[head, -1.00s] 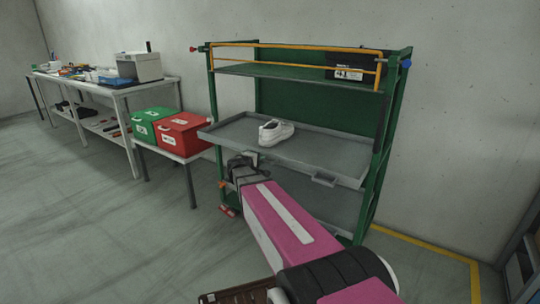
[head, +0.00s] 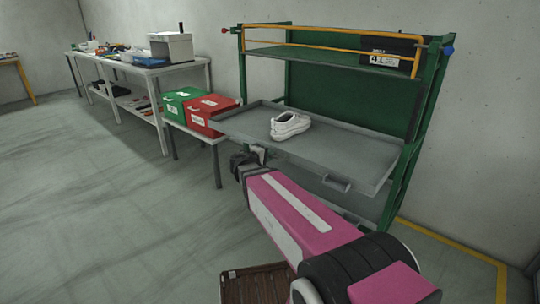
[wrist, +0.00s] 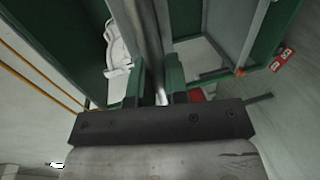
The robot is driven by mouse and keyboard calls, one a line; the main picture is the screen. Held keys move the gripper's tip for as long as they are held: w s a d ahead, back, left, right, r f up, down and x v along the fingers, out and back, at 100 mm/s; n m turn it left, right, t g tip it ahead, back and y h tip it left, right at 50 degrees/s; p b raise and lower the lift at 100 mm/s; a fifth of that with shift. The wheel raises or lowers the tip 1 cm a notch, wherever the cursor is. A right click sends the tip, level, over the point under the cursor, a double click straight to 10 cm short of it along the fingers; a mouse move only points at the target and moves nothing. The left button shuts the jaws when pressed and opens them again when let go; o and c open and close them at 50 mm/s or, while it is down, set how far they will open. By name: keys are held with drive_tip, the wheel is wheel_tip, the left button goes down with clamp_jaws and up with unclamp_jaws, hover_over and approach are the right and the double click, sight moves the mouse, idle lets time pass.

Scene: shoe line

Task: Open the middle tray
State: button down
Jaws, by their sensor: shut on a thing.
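The middle tray (head: 350,170) is a grey metal tray in the green rack, standing out well past the rack's front posts. A white shoe (head: 289,125) rests on it. My gripper (head: 250,160) is at the left part of the tray's front edge, shut on a handle there that it mostly hides. A second handle (head: 337,184) shows free on the right of the front edge. In the wrist view my gripper's fingers (wrist: 157,92) close around the grey metal at the tray's edge, with the shoe (wrist: 117,48) to the left.
The rack's top shelf (head: 320,60) has an orange rail and holds a black box (head: 395,53). A green box (head: 184,104) and a red box (head: 210,114) stand on a low table close to the tray's left end. Open floor (head: 120,220) lies to the left.

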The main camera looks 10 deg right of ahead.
drive_tip(key=c, duration=1.1)
unclamp_jaws()
drive_tip(key=shift+c, duration=0.2)
drive_tip(key=shift+a, duration=0.1)
drive_tip(key=v, duration=1)
drive_tip(key=shift+s+a, duration=0.25)
drive_tip(key=shift+d, duration=0.1)
drive_tip(key=s+d+f+m+g+y, duration=0.3)
drive_tip(key=s+f+g+y, duration=0.1)
drive_tip(key=f, duration=0.5)
drive_tip(key=s+d+f+m+g+y, duration=0.4)
drive_tip(key=s+f+g+y, duration=0.1)
drive_tip(key=s+f+y, duration=0.2)
wheel_tip(320, 180, down, 2)
drive_tip(key=shift+d+m+g+y, duration=0.3)
drive_tip(key=shift+d+y, duration=0.05)
drive_tip(key=shift+y, duration=0.25)
